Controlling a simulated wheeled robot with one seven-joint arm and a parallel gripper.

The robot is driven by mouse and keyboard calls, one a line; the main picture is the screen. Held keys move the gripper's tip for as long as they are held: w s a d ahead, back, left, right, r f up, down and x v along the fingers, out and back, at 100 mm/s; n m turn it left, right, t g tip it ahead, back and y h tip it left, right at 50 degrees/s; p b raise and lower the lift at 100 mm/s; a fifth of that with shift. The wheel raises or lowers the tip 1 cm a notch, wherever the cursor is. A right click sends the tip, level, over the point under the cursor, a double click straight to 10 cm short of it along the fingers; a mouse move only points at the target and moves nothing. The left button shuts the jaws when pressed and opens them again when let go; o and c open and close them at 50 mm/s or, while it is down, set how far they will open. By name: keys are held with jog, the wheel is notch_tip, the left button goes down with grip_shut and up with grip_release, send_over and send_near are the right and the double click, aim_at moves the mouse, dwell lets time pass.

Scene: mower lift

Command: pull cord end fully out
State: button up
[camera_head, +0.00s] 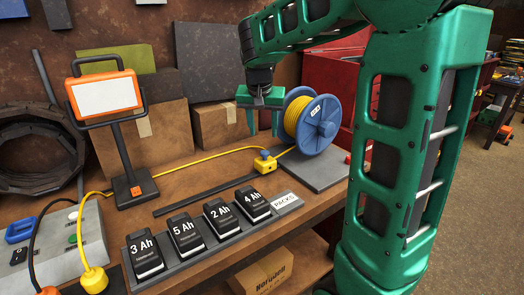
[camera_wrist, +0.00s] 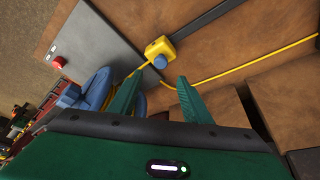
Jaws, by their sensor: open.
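The yellow cord (camera_head: 212,154) runs across the bench from the blue reel (camera_head: 321,124), by a yellow block with a blue knob (camera_head: 264,164), to the left behind the lamp stand. At lower left, yellow cord reaches a yellow plug (camera_head: 95,279) beside a grey box. I cannot tell whether the plug is seated in anything. My gripper (camera_head: 262,126) is open and empty, pointing down above the bench just left of the reel. In the wrist view, the cord (camera_wrist: 240,75) and yellow block (camera_wrist: 160,46) lie beyond my open fingers (camera_wrist: 158,84).
Several labelled battery packs (camera_head: 184,236) stand in a front rack. An orange work lamp (camera_head: 104,96) stands at left. The grey switch box (camera_head: 62,242) is at lower left. Cardboard boxes (camera_head: 222,126) line the back. A dark strip (camera_head: 205,194) lies mid-bench.

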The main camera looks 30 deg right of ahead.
aim_at(265, 152)
jog(key=x, duration=1)
jog(key=shift+w+f, duration=0.2)
jog(key=shift+f, duration=0.05)
grip_shut()
